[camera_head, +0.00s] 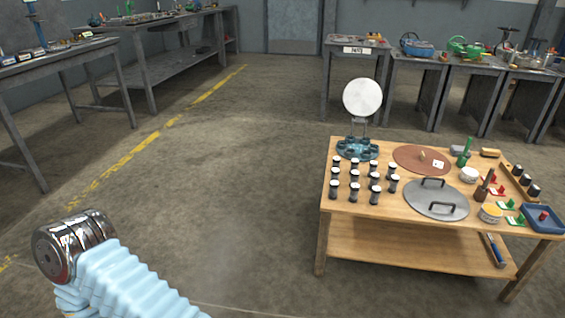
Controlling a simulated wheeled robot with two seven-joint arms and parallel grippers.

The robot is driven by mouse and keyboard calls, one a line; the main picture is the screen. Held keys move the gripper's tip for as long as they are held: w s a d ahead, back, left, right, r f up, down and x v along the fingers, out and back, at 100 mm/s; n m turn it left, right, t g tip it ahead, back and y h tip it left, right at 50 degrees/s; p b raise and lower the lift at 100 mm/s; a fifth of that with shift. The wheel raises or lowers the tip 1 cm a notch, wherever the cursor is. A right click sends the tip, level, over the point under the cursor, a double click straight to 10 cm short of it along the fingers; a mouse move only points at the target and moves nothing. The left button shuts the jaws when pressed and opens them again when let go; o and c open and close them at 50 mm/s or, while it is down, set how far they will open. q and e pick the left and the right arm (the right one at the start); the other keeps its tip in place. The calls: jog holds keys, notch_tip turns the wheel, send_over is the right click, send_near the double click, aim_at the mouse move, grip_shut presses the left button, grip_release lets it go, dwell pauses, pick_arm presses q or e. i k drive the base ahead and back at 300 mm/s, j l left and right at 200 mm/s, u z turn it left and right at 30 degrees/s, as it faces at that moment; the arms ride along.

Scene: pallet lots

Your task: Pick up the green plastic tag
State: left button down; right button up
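Small flat green pieces that look like plastic tags lie near the right edge of the wooden table (345,204). One green tag (505,206) lies just behind another green tag (515,219), between a yellow-banded round container (490,212) and a blue tray (542,219). They are too small to make out in detail. Part of my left arm, with a light blue sleeve and a chrome end, shows at the lower left, well away from the table. Neither of my grippers is in view.
Red pieces (498,191) lie behind the green ones. Open floor (230,200) lies left of the table.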

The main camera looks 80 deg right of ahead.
aim_at(517, 221)
jog(key=z, duration=4.6)
jog(key=i+j+z, duration=0.15)
jog(key=z, duration=0.2)
jog(key=i+j+z, duration=0.1)
jog(key=z, duration=0.25)
jog(key=i+j+z, duration=0.1)
jog(key=j+z, duration=0.25)
jog(key=l, duration=0.1)
